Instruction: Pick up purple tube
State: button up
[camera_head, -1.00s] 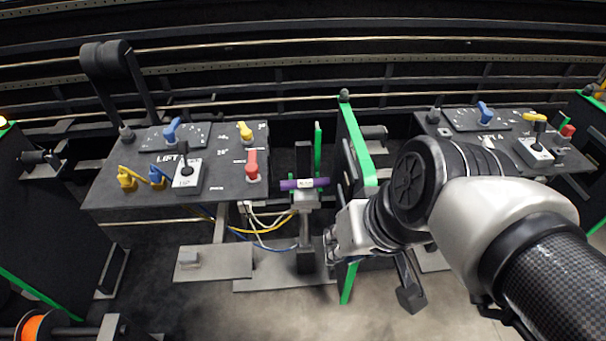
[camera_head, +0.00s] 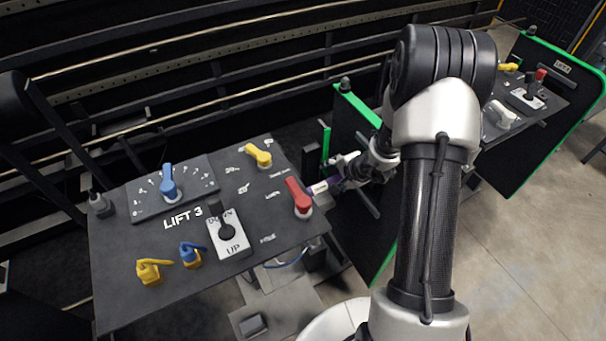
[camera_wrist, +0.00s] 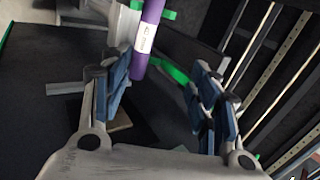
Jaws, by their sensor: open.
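The purple tube (camera_wrist: 151,30) has a white label and shows in the upper middle of the wrist view. It runs from the top edge down between the blue-padded fingers, nearer the left finger. My gripper (camera_wrist: 165,85) is open, and I cannot tell whether a finger touches the tube. In the head view a short piece of the tube (camera_head: 318,188) shows just right of the red handle, at my gripper (camera_head: 338,180). The rest of the tube is hidden there by the panel and my gripper.
The LIFT 3 panel (camera_head: 125,215) with its red handle (camera_head: 298,195) and a yellow handle (camera_head: 258,155) lies close left of my gripper. A green-edged upright plate (camera_head: 357,108) stands behind and right of it. Another control panel (camera_head: 545,100) is at the far right.

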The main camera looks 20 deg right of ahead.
notch_tip(320, 180, down, 3)
jog(key=m, duration=0.1)
jog(key=b, duration=0.1)
send_near(320, 187)
jog(key=x, duration=0.4)
jog(key=shift+w+f, duration=0.1)
jog(key=shift+w, duration=0.1)
jog(key=shift+b+x, duration=0.55)
jog(key=shift+x, duration=2.4)
jog(key=shift+s+f, duration=0.15)
jog(key=shift+s, duration=0.05)
grip_shut()
